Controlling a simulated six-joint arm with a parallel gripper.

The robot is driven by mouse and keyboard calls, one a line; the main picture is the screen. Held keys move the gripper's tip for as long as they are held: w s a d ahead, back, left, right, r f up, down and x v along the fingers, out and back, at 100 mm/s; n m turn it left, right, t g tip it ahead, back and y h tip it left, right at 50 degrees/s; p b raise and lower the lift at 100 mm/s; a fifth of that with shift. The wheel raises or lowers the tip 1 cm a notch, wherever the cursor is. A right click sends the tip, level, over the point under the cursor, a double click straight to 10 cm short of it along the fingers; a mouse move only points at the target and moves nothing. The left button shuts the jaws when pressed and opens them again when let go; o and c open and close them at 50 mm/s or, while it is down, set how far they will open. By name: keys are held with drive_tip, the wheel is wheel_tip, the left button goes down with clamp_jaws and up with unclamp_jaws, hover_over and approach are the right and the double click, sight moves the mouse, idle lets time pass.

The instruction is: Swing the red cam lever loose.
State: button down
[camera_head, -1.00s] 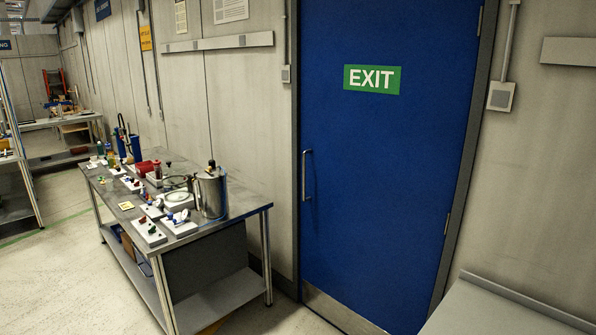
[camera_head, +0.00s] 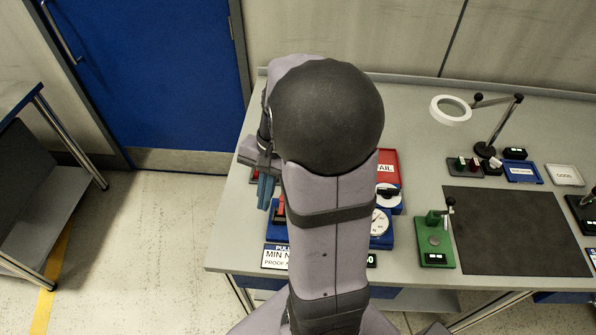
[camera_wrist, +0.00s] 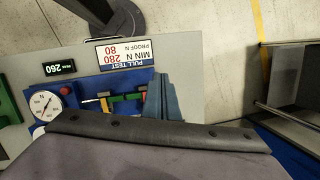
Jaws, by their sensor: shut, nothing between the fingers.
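The blue pull test fixture (camera_head: 384,240) stands at the bench's front left, largely hidden behind my arm. A red bar (camera_head: 280,208), which looks like the cam lever, shows just left of my arm. My gripper (camera_head: 265,192) is shut and empty, pointing down close beside the red bar. Its blue-grey fingers (camera_wrist: 160,98) show right of the green bar; contact is unclear.
A dial gauge (camera_wrist: 46,104), a display (camera_wrist: 60,68) and a pull test sign (camera_wrist: 124,53) surround the fixture. A red tray (camera_head: 387,168) lies behind. A green stand (camera_head: 435,240), dark mat (camera_head: 515,230) and magnifier lamp (camera_head: 451,109) are to the right. Open floor lies left.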

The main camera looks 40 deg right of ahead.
drive_tip(key=s+d+m+t+y+b, duration=0.1)
drive_tip(key=d+m+t, duration=0.4)
drive_tip(key=d+m, duration=1)
drive_tip(key=d+y+b, duration=0.1)
drive_tip(key=d+b, duration=0.1)
drive_tip(key=d, duration=0.6)
drive_tip(key=shift+r+t+y+b, duration=0.35)
drive_tip(key=shift+t+y+b, duration=0.05)
drive_tip(key=shift+a, duration=0.1)
drive_tip(key=w+a+r+p+x, duration=0.1)
drive_tip(key=p+x, duration=0.3)
drive_tip(key=x, duration=0.9)
drive_tip(key=shift+r, duration=0.2)
